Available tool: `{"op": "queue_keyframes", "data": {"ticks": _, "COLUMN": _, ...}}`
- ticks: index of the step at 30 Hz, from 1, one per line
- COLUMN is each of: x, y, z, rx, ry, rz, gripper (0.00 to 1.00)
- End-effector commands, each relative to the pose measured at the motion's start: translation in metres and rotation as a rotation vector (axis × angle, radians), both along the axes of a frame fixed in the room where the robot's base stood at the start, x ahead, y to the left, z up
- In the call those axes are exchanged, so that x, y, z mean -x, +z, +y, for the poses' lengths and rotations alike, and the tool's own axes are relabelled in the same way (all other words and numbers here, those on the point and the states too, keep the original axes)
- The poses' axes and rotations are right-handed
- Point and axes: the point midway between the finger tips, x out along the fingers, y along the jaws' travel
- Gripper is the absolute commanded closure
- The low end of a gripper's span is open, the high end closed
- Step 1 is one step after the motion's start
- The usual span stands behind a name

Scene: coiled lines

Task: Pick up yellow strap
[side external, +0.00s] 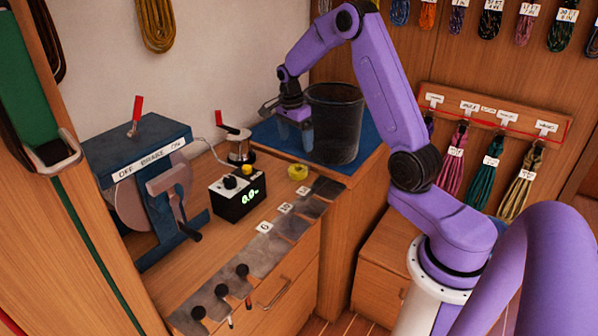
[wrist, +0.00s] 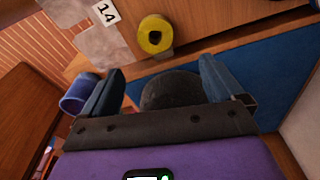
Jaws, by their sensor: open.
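The yellow strap is a small coiled roll (side external: 298,171) on the wooden bench, near the front edge of the blue mat. It also shows in the wrist view (wrist: 155,34), at the top middle, with a dark hole in its centre. My gripper (side external: 295,134) hangs over the blue mat, behind the strap and beside the dark bin. Its two blue fingers are apart, and they also show in the wrist view (wrist: 162,70). The strap lies beyond the fingertips, not between them. A dark rounded shape shows between the fingers; I cannot tell what it is.
A dark bin (side external: 334,122) stands on the blue mat (side external: 268,137), close to my gripper. A black box with a green display (side external: 238,197) and a blue winch (side external: 138,180) stand to the left. Grey numbered patches (side external: 270,248) line the bench edge. Coiled lines (side external: 486,185) hang at right.

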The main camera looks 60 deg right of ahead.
Motion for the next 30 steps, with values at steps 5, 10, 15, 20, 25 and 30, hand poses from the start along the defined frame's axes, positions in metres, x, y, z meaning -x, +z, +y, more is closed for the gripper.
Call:
{"op": "queue_keyframes", "data": {"ticks": 5, "x": 0.002, "y": -0.031, "z": -0.003, "rx": -0.002, "ry": 0.001, "rz": 0.003, "gripper": 0.06}}
{"op": "queue_keyframes", "data": {"ticks": 10, "x": 0.002, "y": -0.046, "z": -0.006, "rx": 0.000, "ry": 0.000, "rz": 0.001, "gripper": 0.06}}
{"op": "queue_keyframes", "data": {"ticks": 15, "x": 0.003, "y": -0.057, "z": -0.005, "rx": -0.001, "ry": 0.002, "rz": 0.003, "gripper": 0.06}}
{"op": "queue_keyframes", "data": {"ticks": 20, "x": 0.007, "y": -0.079, "z": -0.004, "rx": -0.002, "ry": 0.001, "rz": 0.004, "gripper": 0.06}}
{"op": "queue_keyframes", "data": {"ticks": 25, "x": 0.007, "y": -0.097, "z": -0.006, "rx": 0.000, "ry": 0.001, "rz": 0.001, "gripper": 0.06}}
{"op": "queue_keyframes", "data": {"ticks": 30, "x": 0.006, "y": -0.100, "z": -0.007, "rx": 0.000, "ry": 0.000, "rz": -0.001, "gripper": 0.06}}
